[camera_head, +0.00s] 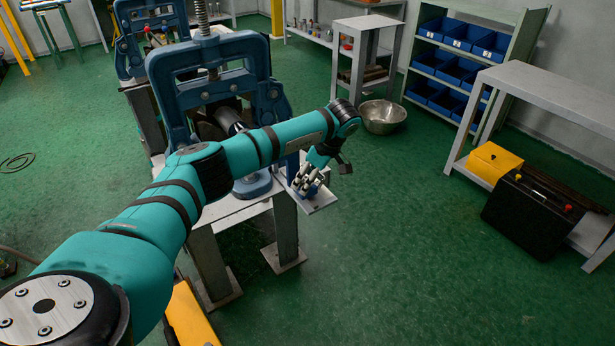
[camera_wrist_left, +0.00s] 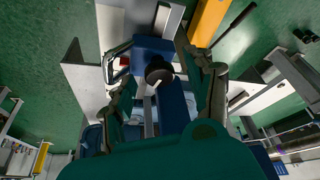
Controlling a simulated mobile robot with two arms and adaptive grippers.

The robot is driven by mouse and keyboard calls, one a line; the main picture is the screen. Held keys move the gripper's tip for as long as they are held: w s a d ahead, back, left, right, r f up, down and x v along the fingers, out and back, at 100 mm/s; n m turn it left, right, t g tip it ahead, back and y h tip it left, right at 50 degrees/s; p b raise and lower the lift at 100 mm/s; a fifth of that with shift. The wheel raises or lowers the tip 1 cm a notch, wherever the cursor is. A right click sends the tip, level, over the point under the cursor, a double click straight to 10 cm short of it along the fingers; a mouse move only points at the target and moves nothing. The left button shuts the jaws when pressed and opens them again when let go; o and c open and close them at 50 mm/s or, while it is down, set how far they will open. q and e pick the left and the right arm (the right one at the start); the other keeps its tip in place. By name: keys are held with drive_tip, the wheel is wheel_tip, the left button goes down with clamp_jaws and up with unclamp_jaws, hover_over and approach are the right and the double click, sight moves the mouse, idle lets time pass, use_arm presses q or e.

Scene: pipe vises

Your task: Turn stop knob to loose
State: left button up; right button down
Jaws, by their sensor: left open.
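The near blue pipe vise (camera_head: 205,85) stands on a metal bench (camera_head: 232,210). In the left wrist view, a round black knob (camera_wrist_left: 158,70), which looks like the stop knob, sits on a blue part of the vise (camera_wrist_left: 153,47). My left gripper (camera_head: 305,182) points down at the vise's right side. In the left wrist view its open fingers (camera_wrist_left: 160,58) are on either side of the knob, apart from each other. I cannot tell whether they touch it. In the head view my arm and gripper hide the knob. My right gripper is not in view.
A second blue vise (camera_head: 150,35) stands behind. A steel bowl (camera_head: 382,117) lies on the floor to the right. Shelves with blue bins (camera_head: 465,70) and a bench (camera_head: 550,95) with a black toolbox (camera_head: 530,210) stand farther right. The green floor between is clear.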

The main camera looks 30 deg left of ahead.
use_arm(q)
drive_tip(key=shift+c, duration=1)
drive_tip(key=c, duration=0.9)
drive_tip(key=shift+w+n+g, duration=0.1)
drive_tip(key=shift+n+g, duration=0.5)
drive_tip(key=shift+n, duration=1)
clamp_jaws()
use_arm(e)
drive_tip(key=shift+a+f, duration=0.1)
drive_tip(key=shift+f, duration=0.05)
use_arm(q)
drive_tip(key=o, duration=1.1)
unclamp_jaws()
drive_tip(key=shift+r, duration=0.15)
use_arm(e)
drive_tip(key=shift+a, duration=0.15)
